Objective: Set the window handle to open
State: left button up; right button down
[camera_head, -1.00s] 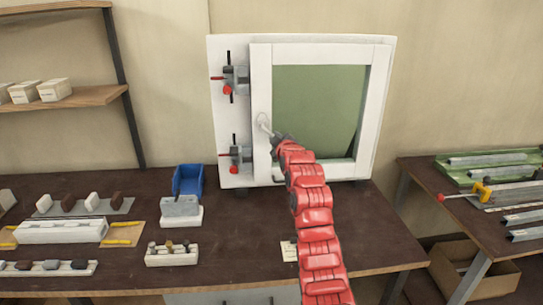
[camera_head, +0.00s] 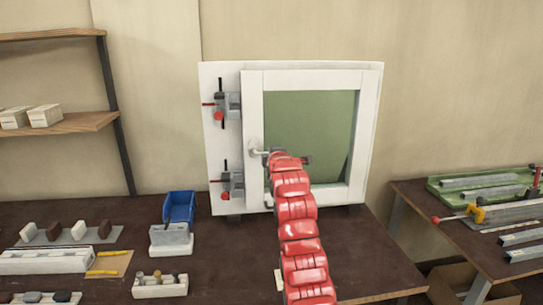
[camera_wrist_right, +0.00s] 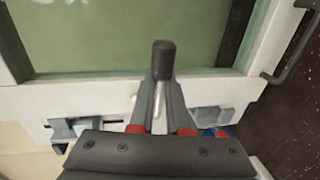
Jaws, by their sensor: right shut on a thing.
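The white window sash (camera_head: 253,105) stands upright in its white frame at the back of the bench. Its silver handle (camera_head: 257,152) is on the left stile, with the lever pointing about level to the right. My right gripper (camera_head: 270,155) is at the lever's free end, mostly hidden behind my red arm. In the right wrist view, the gripper (camera_wrist_right: 163,72) has its fingers close together, and part of the silver handle (camera_wrist_right: 158,102) shows between them. It is shut on the handle. My left gripper is not in view.
Two red-tipped clamps (camera_head: 229,105) are on the frame's left side. A blue bin (camera_head: 179,207) and holders with small parts (camera_head: 160,284) stand on the bench at left. A side table (camera_head: 415,203) with metal profiles is at right. The bench right of my arm is clear.

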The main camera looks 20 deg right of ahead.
jog(key=shift+r, duration=0.1)
dwell(0.4)
jog(key=c, duration=0.9)
grip_release()
jog(key=b+v, duration=0.3)
jog(key=v, duration=1.4)
jog(key=shift+s+a+r, duration=0.1)
jog(key=shift+s, duration=0.1)
